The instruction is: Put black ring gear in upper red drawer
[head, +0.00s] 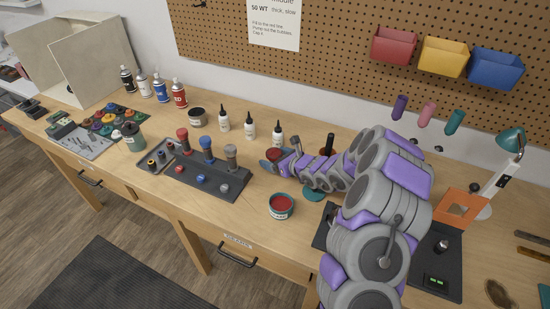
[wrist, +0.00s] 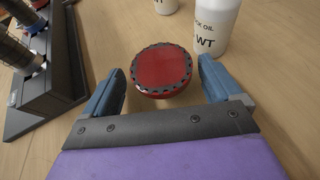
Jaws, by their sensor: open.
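A black ring gear (wrist: 137,80) with small teeth lies around the rim of a round red top (wrist: 161,68) in the wrist view. It lies flat between my fingertips, with a gap to each finger. My gripper (wrist: 160,66) is open, its blue fingers on either side of the red top. In the head view my gripper (head: 271,160) is low over the bench beside the small red top (head: 274,154); the ring is too small to make out there. A red bin (head: 393,46) hangs on the pegboard at upper right; no other red drawer shows.
White bottles (head: 277,132) stand just behind my gripper. A dark stand with knobbed tools (head: 207,170) is to its left, and a teal tin (head: 281,207) is in front. Yellow (head: 443,58) and blue (head: 495,68) bins hang beside the red one.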

